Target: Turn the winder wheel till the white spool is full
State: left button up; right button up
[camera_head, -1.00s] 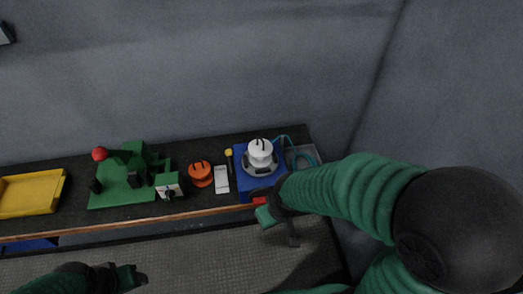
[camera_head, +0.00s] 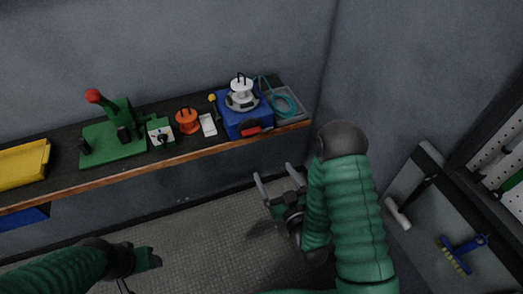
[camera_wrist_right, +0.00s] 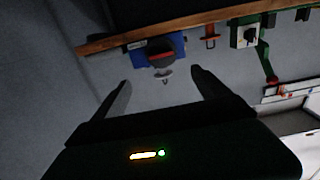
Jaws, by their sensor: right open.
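The white spool (camera_head: 241,86) stands upright on a grey round base on top of the blue winder box (camera_head: 235,119), near the right end of the shelf. A red piece (camera_head: 250,132) shows on the box's front. In the right wrist view the blue box (camera_wrist_right: 140,55) carries a dark round part with red on it (camera_wrist_right: 162,57), which may be the wheel. My right gripper (camera_head: 275,178) is open and empty, below and in front of the shelf, apart from the winder. My left gripper (camera_head: 150,257) is low at the left, away from the shelf; its jaws are unclear.
On the shelf stand an orange spool (camera_head: 187,122), a white block (camera_head: 208,125), a green press (camera_head: 113,143) with a red knob and a yellow tray (camera_head: 24,161). A grey tray (camera_head: 291,107) with teal cord lies right of the winder. The floor in front is clear.

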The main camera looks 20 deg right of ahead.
jog(key=w+d+f+b, duration=0.1)
jog(key=w+b, duration=0.2)
jog(key=b, duration=0.2)
send_near(251, 134)
jog(key=w, duration=0.8)
jog(key=shift+w+d+f, duration=0.15)
jog(key=shift+w+d, duration=0.05)
jog(key=shift+w, duration=0.15)
jog(key=shift+a, duration=0.3)
jog(key=c, duration=0.3)
jog(key=shift+c, duration=1.4)
jog(key=shift+d, duration=0.45)
jog(key=c, duration=0.7)
pick_arm(q)
jog(key=x, duration=0.5)
jog(key=shift+s+d+f, duration=0.3)
jog(key=shift+d+f, duration=0.05)
pick_arm(e)
jog(key=shift+a+f, duration=0.1)
jog(key=shift+a, duration=0.05)
jog(key=shift+c, duration=0.5)
